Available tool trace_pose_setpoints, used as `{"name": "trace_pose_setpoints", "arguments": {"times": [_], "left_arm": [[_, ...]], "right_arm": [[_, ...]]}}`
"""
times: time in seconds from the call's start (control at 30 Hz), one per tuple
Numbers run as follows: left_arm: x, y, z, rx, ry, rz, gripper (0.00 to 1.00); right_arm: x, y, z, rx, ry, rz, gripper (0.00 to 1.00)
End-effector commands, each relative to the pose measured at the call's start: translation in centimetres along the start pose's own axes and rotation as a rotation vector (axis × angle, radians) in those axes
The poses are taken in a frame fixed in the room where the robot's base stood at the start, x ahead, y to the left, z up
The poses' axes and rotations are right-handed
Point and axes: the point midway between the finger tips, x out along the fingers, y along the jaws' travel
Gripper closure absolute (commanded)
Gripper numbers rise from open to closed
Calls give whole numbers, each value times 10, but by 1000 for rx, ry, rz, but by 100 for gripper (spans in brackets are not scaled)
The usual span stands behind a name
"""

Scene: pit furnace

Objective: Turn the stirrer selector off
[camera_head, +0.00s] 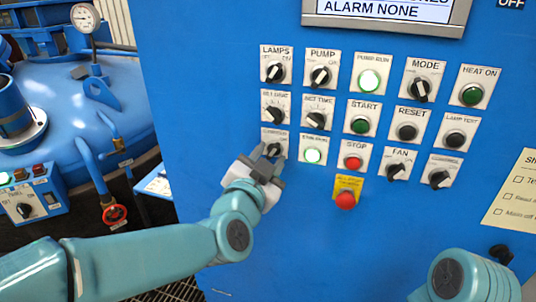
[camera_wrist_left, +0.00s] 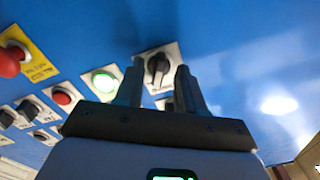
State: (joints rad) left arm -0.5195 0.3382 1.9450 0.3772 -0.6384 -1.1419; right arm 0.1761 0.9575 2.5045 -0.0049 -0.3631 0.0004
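The stirrer selector (camera_head: 274,150) is a black knob on a white plate at the left end of the panel's third row; its label is partly covered and hard to read. My left gripper (camera_head: 267,165) is just below and in front of it. In the left wrist view the knob (camera_wrist_left: 157,66) shows between the two open fingertips (camera_wrist_left: 160,78); I cannot tell whether they touch it. The knob's exact setting is unclear. The lamp to its right (camera_head: 313,155) glows green-white. My right arm shows at the lower right, its gripper out of view.
Other knobs and buttons surround the selector. The red stop button (camera_head: 353,162) and a red emergency button (camera_head: 346,199) on a yellow plate are to the right. A blue vessel (camera_head: 70,95) with a gauge stands at left. The panel below the controls is mostly bare.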

Motion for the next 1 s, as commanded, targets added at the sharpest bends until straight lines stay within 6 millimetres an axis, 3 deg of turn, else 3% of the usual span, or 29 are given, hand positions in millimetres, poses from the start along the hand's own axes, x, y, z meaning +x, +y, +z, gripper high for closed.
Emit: {"name": "trace_pose_setpoints", "arguments": {"times": [0.3, 0.4, 0.43, 0.77, 1.0], "left_arm": [[3, 0, 0, 0, 0, 1, 62], [3, 0, 0, 0, 0, 0, 94], [3, 0, 0, 0, 0, 0, 100], [3, 1, 0, -21, 1, 0, 100], [3, 1, 2, -133, 2, -1, 100]], "right_arm": [[-1, 0, 0, 0, 0, 0, 100], [-1, 0, 0, 0, 0, 0, 100], [-1, 0, 0, 0, 0, 0, 100], [2, 1, 0, 0, 0, 0, 100], [12, 4, 0, 0, 0, 0, 100]]}}
